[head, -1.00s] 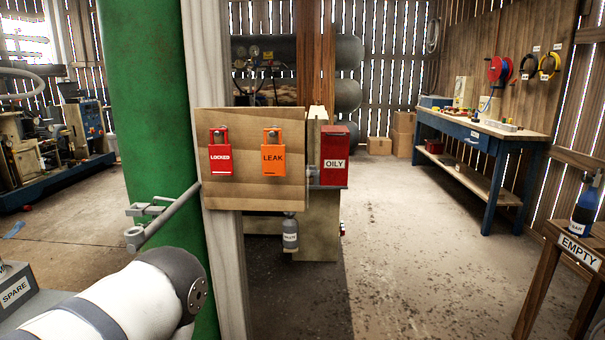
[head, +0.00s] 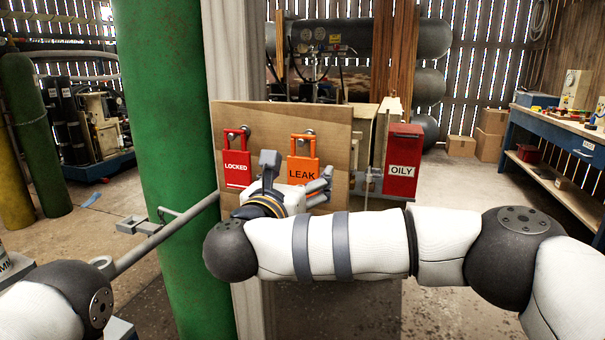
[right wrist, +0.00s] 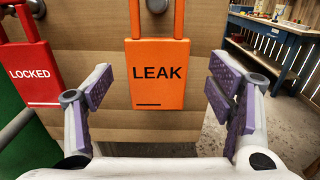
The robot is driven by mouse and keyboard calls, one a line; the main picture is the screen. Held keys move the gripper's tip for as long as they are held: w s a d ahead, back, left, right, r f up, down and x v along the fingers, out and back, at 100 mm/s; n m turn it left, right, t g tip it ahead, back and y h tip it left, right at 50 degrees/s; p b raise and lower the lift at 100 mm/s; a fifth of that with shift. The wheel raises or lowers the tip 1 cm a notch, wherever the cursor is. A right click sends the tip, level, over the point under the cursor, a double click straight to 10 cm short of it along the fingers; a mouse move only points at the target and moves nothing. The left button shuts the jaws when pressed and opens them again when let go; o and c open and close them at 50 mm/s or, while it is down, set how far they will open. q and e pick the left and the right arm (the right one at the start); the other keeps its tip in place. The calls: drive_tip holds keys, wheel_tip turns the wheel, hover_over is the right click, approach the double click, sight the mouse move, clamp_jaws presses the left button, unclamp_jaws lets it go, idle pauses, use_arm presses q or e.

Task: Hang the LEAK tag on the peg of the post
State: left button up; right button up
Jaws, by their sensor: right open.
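The orange LEAK tag (head: 303,166), shaped like a padlock, hangs by its shackle from a round metal peg on a wooden board (head: 335,118). It also shows in the right wrist view (right wrist: 158,75). My right gripper (head: 295,174) is open in front of the board. In the right wrist view its purple-padded fingers (right wrist: 160,92) stand on either side of the tag's lower body, apart from it. The red LOCKED tag (head: 237,168) hangs to its left, also in the right wrist view (right wrist: 30,72). My left gripper is not in view. I cannot tell which peg is the post's.
A grey rod with a bracket (head: 150,232) juts out in front of the column. A red OILY box (head: 403,150) is right of the board. A blue workbench (head: 560,135) stands at right.

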sight(302, 166)
drive_tip(key=x, duration=0.3)
drive_tip(key=shift+w, duration=0.2)
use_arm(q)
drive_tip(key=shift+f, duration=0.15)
use_arm(e)
drive_tip(key=shift+r, duration=0.1)
drive_tip(key=shift+c, duration=0.2)
drive_tip(key=c, duration=1.2)
drive_tip(key=shift+r, duration=0.5)
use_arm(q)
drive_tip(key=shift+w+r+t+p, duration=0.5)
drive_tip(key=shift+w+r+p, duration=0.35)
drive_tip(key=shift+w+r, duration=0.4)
use_arm(e)
drive_tip(key=v, duration=1.8)
drive_tip(key=shift+r, duration=0.25)
